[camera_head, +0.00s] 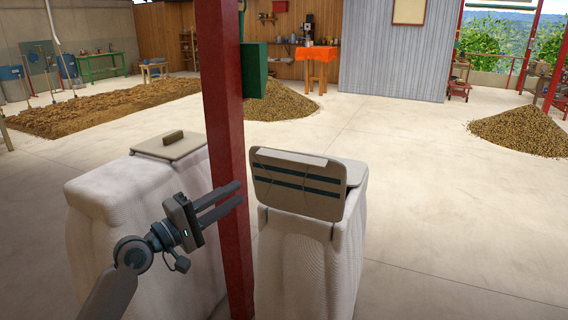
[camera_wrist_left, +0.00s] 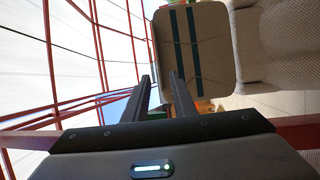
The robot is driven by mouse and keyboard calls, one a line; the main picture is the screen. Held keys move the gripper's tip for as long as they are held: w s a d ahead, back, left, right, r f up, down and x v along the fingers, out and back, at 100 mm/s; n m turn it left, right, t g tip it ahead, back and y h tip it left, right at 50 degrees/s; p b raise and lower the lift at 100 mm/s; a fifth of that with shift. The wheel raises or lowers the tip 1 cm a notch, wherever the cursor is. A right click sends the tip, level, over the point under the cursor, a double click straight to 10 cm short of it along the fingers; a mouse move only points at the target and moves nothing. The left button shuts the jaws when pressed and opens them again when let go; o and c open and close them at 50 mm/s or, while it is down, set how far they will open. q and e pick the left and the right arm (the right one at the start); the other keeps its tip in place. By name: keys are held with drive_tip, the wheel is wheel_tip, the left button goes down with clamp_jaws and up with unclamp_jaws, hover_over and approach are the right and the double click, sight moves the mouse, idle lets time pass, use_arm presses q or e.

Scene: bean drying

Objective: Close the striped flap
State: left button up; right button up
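The striped flap (camera_head: 297,170) is a beige panel with two dark bands. It stands raised and tilted at the top of the right white sack (camera_head: 310,255), its banded face toward me. My left gripper (camera_head: 241,191) is left of the flap, in front of the red post, with its fingers pointing right. The two fingers are apart with nothing between them. In the left wrist view, the flap (camera_wrist_left: 208,45) shows beyond the fingertips (camera_wrist_left: 160,76); I cannot tell whether they touch it. My right gripper is not in view.
A red post (camera_head: 225,120) rises between the right sack and the left white sack (camera_head: 140,205). The floor right of the right sack is clear. Bean heaps (camera_head: 520,124) lie farther back.

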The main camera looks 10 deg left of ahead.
sight(287, 160)
use_arm(q)
drive_tip(key=shift+s+r, duration=0.1)
drive_tip(key=shift+r, duration=0.25)
drive_tip(key=shift+d, duration=0.1)
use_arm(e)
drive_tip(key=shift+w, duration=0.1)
